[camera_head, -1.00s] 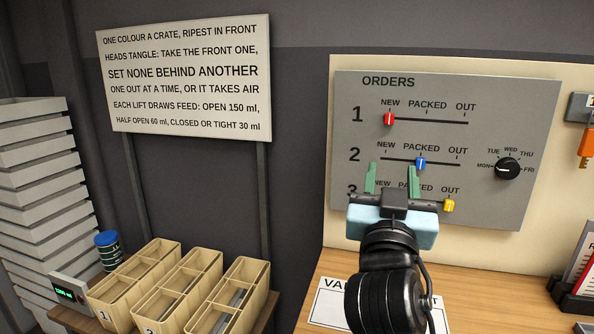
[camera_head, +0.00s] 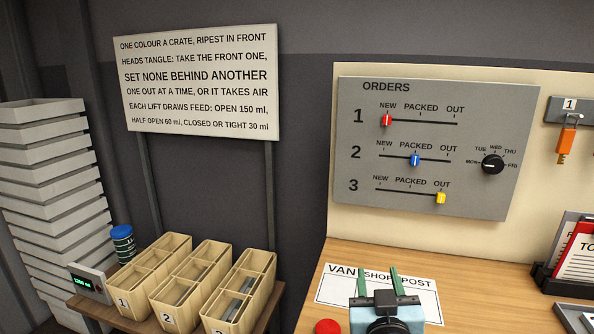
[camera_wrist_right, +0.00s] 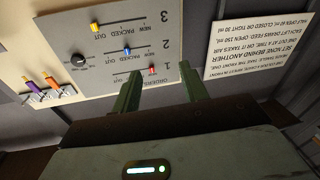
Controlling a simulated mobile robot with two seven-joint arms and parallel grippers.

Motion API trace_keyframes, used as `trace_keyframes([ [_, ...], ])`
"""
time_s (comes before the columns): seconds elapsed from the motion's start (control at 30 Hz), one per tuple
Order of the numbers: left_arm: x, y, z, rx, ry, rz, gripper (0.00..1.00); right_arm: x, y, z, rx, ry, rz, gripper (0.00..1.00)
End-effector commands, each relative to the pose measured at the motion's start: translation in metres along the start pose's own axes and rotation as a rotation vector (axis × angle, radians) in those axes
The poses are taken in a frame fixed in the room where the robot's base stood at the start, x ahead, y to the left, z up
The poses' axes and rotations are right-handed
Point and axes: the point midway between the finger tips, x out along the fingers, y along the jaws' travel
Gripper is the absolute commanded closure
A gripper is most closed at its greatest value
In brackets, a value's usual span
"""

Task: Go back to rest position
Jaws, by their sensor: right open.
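My right gripper (camera_head: 379,284) is low in the head view, in front of the wooden desk and its paper, with its two green fingers apart and nothing between them. In the right wrist view its fingers (camera_wrist_right: 157,88) point towards the orders board (camera_wrist_right: 105,45), apart from it. The orders board (camera_head: 470,200) shows the red slider (camera_head: 387,120) of row 1 at NEW, the blue slider (camera_head: 415,160) of row 2 at PACKED and the yellow slider (camera_head: 441,198) of row 3 at OUT. The dial (camera_head: 492,164) points towards MON. My left gripper is not in view.
A paper marked VAN, SHOP, POST (camera_head: 335,293) lies on the desk (camera_head: 355,255), beside a red button (camera_head: 327,327). A card holder (camera_head: 545,279) stands at right under an orange-tagged key (camera_head: 566,138). Wooden crates (camera_head: 197,318) and stacked grey trays (camera_head: 50,165) are at left.

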Motion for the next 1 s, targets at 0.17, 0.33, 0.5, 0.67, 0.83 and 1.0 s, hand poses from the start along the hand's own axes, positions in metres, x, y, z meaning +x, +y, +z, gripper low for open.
trace_keyframes([
  [0.17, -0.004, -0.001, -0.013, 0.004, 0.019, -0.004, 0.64, -0.044, -0.001, 0.095, -0.026, -0.176, -0.093, 0.56],
  [0.33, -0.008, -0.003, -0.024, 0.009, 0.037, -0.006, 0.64, -0.104, 0.003, 0.174, -0.03, -0.332, -0.176, 0.56],
  [0.5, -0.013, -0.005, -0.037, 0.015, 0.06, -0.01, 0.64, -0.178, 0.012, 0.239, -0.021, -0.482, -0.246, 0.56],
  [0.67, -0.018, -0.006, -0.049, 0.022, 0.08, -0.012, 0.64, -0.258, 0.026, 0.284, -0.002, -0.616, -0.3, 0.56],
  [0.83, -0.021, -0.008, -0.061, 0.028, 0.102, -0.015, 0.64, -0.336, 0.043, 0.314, 0.021, -0.733, -0.338, 0.56],
  [1.0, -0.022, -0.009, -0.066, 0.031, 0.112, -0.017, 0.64, -0.383, 0.054, 0.326, 0.039, -0.801, -0.354, 0.56],
])
